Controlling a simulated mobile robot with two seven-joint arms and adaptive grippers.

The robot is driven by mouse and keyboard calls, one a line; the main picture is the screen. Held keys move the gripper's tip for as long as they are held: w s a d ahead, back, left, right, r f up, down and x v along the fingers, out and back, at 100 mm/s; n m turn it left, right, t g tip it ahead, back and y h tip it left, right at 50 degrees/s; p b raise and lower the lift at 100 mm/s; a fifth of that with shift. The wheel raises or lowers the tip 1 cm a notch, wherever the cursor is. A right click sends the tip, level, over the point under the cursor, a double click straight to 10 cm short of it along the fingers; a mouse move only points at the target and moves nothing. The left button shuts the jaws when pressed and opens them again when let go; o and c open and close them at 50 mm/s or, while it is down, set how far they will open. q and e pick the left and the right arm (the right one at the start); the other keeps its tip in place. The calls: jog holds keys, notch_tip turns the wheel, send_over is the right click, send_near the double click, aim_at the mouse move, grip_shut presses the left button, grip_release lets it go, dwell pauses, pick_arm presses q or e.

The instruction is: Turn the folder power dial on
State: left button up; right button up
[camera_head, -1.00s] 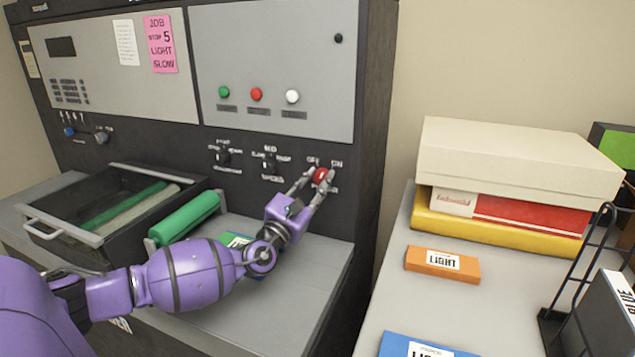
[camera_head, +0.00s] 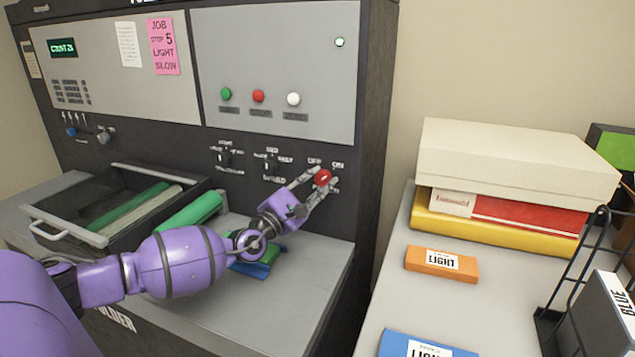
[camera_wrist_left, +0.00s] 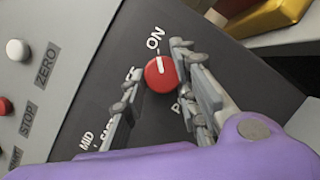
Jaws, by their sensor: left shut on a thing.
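The folder power dial is a red knob (camera_head: 323,177) at the right end of the black control strip on the machine. In the left wrist view the red dial (camera_wrist_left: 160,74) has a white pointer line aimed at the word ON. My left gripper (camera_head: 321,184) is at the dial, with one finger on each side, shut on it. The left wrist view shows the fingers (camera_wrist_left: 155,85) flanking the knob. The counter display (camera_head: 63,47) is lit green with text, and a small lamp (camera_head: 339,42) at the upper right of the panel is lit. My right gripper is not in view.
Two other dials (camera_head: 223,158) sit left on the strip. Green, red and white buttons (camera_head: 258,96) are above. A tray (camera_head: 75,238) and green roller (camera_head: 190,212) are on the left. A side table holds boxes (camera_head: 520,160) and an orange pack (camera_head: 441,264).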

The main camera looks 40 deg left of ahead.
pick_arm(q)
jog(key=shift+a+r, duration=0.35)
jog(key=shift+r, duration=0.05)
jog(key=o, duration=1)
jog(key=shift+f, duration=0.1)
jog(key=shift+d+f, duration=0.1)
jog(key=shift+f, duration=0.05)
jog(key=shift+s+f, duration=0.25)
jog(key=shift+s, duration=0.35)
jog(key=v, duration=1)
jog(key=shift+s, duration=0.4)
